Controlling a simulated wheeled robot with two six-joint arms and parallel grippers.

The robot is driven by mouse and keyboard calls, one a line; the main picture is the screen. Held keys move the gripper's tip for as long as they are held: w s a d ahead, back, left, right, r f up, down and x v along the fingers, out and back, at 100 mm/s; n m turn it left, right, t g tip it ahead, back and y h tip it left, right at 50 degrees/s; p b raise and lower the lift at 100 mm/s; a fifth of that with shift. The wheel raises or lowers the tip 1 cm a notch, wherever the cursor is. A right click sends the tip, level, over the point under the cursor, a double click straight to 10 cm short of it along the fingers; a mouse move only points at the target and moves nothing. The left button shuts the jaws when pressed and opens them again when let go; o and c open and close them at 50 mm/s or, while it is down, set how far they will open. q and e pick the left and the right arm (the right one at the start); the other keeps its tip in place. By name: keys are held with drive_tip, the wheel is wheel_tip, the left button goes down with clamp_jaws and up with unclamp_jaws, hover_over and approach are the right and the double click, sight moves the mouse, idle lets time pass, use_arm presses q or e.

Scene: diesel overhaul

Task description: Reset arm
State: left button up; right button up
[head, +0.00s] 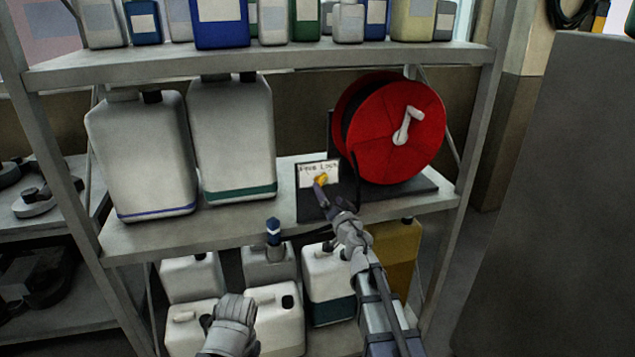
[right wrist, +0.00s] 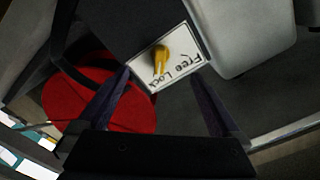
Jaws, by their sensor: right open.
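My right gripper (head: 320,189) is open, its tips in front of the white "Free Lock" card (head: 308,171) on the reel's dark base. In the right wrist view its two fingers (right wrist: 158,82) are spread wide, with nothing between them in their grip. A yellow lever (head: 321,179) stands at the card; in the wrist view the lever (right wrist: 161,58) lies just beyond the fingertips and looks untouched. A grey part of my left arm (head: 232,325) shows at the bottom of the head view; its jaws cannot be made out.
The red reel (head: 395,130) with a white crank (head: 406,126) stands on the middle shelf (head: 230,218). Two large white jugs (head: 145,155) stand left of it. Several jugs fill the space below, and bottles line the shelf above. A grey panel (head: 560,190) is at right.

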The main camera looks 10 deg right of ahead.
drive_tip(key=s+a+f+n+g+h, duration=0.1)
drive_tip(key=s+a+f+g+h, duration=0.2)
drive_tip(key=s+f+g, duration=0.3)
drive_tip(key=s+a+f+n+g+h, duration=0.1)
drive_tip(key=s+a+f+g+h, duration=0.2)
drive_tip(key=s+f, duration=0.55)
drive_tip(key=s+a+f+n+g+y, duration=0.2)
drive_tip(key=s+a+f+n+g, duration=0.1)
drive_tip(key=s, duration=0.7)
drive_tip(key=s+a+f+n+g+y, duration=0.2)
drive_tip(key=s+a+f+n+g, duration=0.2)
drive_tip(key=s+a+n+g, duration=0.2)
drive_tip(key=s+a, duration=0.2)
drive_tip(key=s, duration=0.2)
drive_tip(key=shift+a+f, duration=0.2)
